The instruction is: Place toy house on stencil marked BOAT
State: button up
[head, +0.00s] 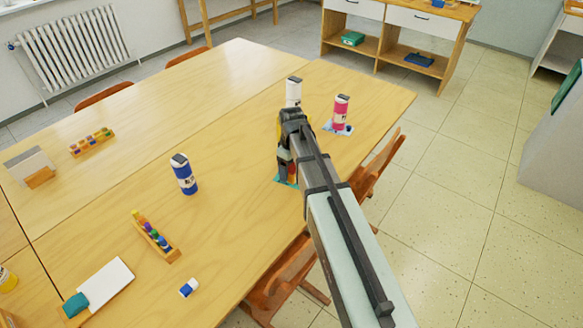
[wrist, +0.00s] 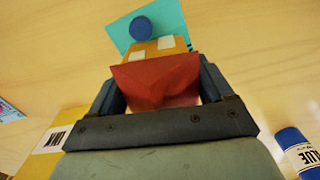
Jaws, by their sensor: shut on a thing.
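My gripper (wrist: 160,84) is shut on the toy house, with one finger on each side of it. The house (wrist: 158,76) has a red roof towards the wrist camera and an orange body with pale windows beyond. A teal card (wrist: 172,14) lies past the house, with a round blue object (wrist: 141,28) over it. No word on the card is readable, so I cannot tell if it is the BOAT stencil. In the head view my gripper (head: 288,168) is low over the table, over a teal card (head: 279,180). The arm mostly hides the house there; contact with the card is unclear.
A yellow INK container (wrist: 62,138) and a blue bottle (wrist: 303,155) flank the gripper. White (head: 293,92) and pink (head: 341,112) bottles stand beyond; the pink one is on a light card. Table between is clear.

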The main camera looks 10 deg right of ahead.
jog(key=shift+f, duration=0.1)
jog(key=o, duration=1)
jog(key=shift+c, duration=0.2)
notch_tip(320, 180, up, 12)
jog(key=shift+r, duration=0.1)
dwell(0.3)
